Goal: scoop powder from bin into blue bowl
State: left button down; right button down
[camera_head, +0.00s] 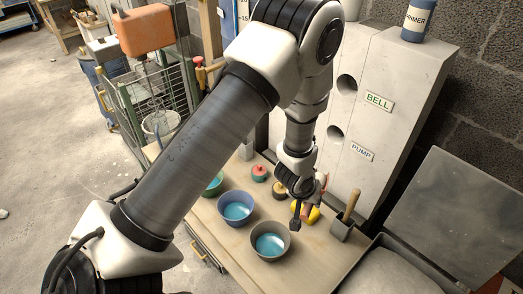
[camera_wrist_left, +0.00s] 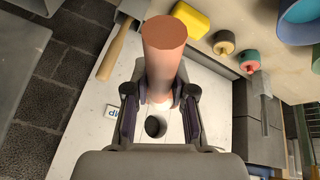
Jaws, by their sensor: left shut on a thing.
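My left gripper (camera_head: 300,200) is shut on a salmon-coloured cylinder (camera_wrist_left: 165,45), which stands out between its fingers (camera_wrist_left: 160,95) in the left wrist view. A scoop with a wooden handle (camera_head: 350,207) and a grey head rests at the right side of the bench, apart from the gripper; its handle also shows in the left wrist view (camera_wrist_left: 116,50). The bluish bowl (camera_head: 222,215) stands left of the gripper. A grey bin (camera_head: 372,243) with pale contents lies at the lower right, partly cut off. My right gripper is out of view.
A grey bowl (camera_head: 257,252) with a blue inside and a green bowl (camera_head: 210,190) flank the bluish one. Red-topped (camera_head: 259,172) and yellow-topped (camera_head: 281,188) small items and a yellow block (camera_wrist_left: 188,17) are near the gripper. A white cabinet (camera_head: 375,120) stands behind.

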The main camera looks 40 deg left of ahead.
pick_arm(q)
jog(key=s+a+f+n+g+y+p, duration=0.1)
jog(key=s+a+f+n+y, duration=0.1)
jog(key=a+n, duration=0.4)
jog(key=s+a+f+n+g+y+p, duration=0.1)
jog(key=s+a+f+n+y+p, duration=0.1)
jog(key=s+a+f+n, duration=0.2)
jog(key=a+f+n, duration=0.2)
jog(key=a+n, duration=0.1)
jog(key=shift+s+a+f+g+y, duration=0.15)
jog(key=shift+g+y, duration=0.15)
jog(key=shift+y, duration=0.1)
